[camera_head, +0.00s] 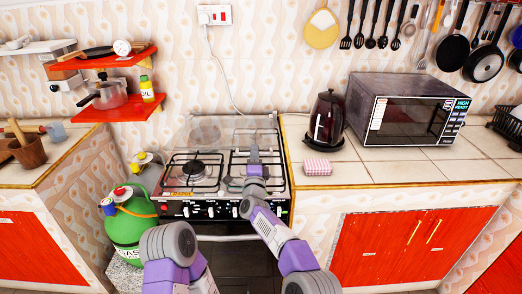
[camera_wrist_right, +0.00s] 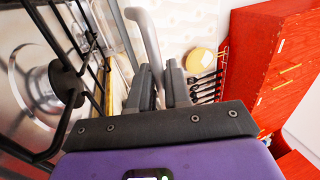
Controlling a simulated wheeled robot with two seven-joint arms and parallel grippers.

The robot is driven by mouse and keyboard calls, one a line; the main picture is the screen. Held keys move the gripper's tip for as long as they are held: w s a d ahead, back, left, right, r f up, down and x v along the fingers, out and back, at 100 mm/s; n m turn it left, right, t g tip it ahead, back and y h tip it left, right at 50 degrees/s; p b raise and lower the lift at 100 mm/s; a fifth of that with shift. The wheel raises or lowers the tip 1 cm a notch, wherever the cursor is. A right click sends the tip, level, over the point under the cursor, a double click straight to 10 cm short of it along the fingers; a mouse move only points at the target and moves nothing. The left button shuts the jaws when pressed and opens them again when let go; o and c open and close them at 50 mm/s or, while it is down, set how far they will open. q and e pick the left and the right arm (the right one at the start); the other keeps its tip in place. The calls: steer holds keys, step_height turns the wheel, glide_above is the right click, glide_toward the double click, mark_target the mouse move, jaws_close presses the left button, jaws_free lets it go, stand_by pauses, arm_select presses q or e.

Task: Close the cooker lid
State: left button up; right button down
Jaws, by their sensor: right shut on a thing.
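The cooker (camera_head: 175,208) has a black front with knobs and several burners under wire grates. Its see-through glass lid (camera_head: 215,128) stands raised at the back, against the wall side. My right gripper (camera_head: 254,155) reaches over the right side of the cooker top to the lid's lower right part. In the right wrist view the fingers (camera_wrist_right: 160,85) are shut on a grey curved bar (camera_wrist_right: 148,38), which seems to be part of the lid. The contact is partly hidden by the fingers. My left arm shows at the bottom, but its gripper is out of view.
A green gas cylinder (camera_head: 132,222) stands left of the cooker. On the right counter are a pink-white sponge (camera_head: 317,167), a dark kettle (camera_head: 327,118) and a microwave (camera_head: 408,112). Red shelves (camera_head: 105,58) with pots hang at the left. Pans and utensils hang at the upper right.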

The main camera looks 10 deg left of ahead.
arm_select(q)
steer(key=shift+s+d+f, duration=0.3)
steer(key=shift+s, duration=0.1)
arm_select(e)
steer(key=shift+s+f, duration=0.1)
steer(key=shift+f, duration=1.2)
steer(key=c, duration=1.4)
jaws_free()
steer(key=shift+o, duration=0.7)
steer(key=shift+w+f, duration=0.15)
steer(key=shift+w, duration=0.05)
arm_select(q)
steer(key=shift+w, duration=0.1)
arm_select(e)
steer(key=shift+s, duration=0.1)
steer(key=shift+r, duration=0.25)
arm_select(q)
steer(key=shift+r, duration=0.1)
arm_select(e)
steer(key=shift+s, duration=0.2)
